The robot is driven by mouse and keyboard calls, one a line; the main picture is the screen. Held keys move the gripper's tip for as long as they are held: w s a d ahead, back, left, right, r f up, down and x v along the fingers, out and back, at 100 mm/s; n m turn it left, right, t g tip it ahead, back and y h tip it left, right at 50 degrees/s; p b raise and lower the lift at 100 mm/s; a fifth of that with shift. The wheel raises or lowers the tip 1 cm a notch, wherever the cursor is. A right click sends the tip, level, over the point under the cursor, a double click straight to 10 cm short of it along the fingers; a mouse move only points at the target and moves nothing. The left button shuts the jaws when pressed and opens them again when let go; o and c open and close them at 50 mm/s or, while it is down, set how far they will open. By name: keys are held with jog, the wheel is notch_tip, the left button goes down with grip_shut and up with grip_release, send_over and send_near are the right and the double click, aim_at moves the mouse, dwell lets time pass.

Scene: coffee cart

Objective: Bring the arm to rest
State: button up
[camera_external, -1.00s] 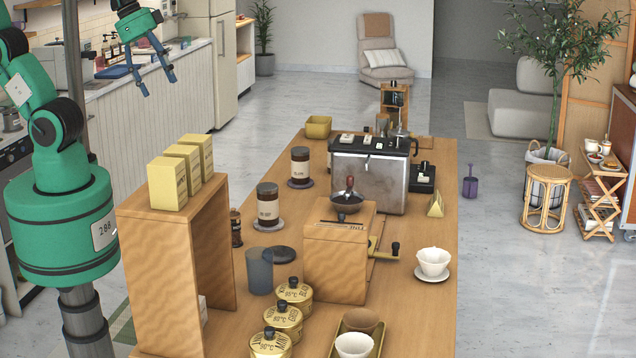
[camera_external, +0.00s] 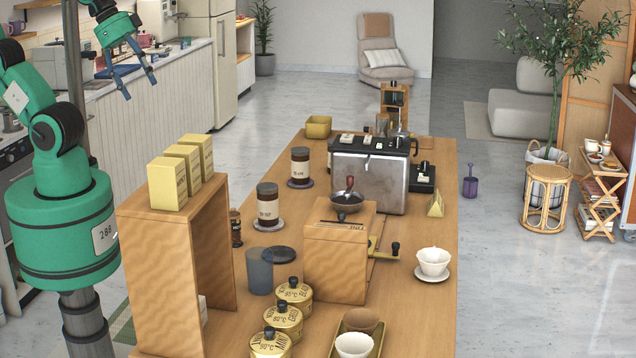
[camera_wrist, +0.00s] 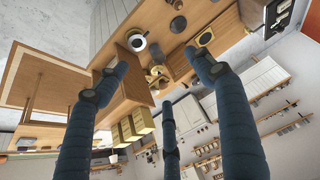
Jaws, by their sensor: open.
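My gripper (camera_external: 137,72) is at the upper left of the external view, at the end of my green arm. Its blue fingers are spread apart with nothing between them. It hangs in the air left of the wooden cart (camera_external: 430,300) and in front of the kitchen counter. In the wrist view the dark blue fingers (camera_wrist: 160,95) stand apart and hold nothing. Beyond them the wrist view shows wooden surfaces and several small items, tilted in the picture.
A wooden shelf (camera_external: 155,270) with yellow boxes (camera_external: 180,172) stands at the cart's near left. The cart holds a wooden grinder (camera_external: 335,262), a metal machine (camera_external: 370,180), gold tins (camera_external: 284,318) and a white cup (camera_external: 434,262).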

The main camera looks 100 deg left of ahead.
notch_tip(320, 180, down, 8)
jog(key=b, duration=0.6)
jog(key=shift+r+b, duration=0.25)
jog(key=shift+b, duration=0.1)
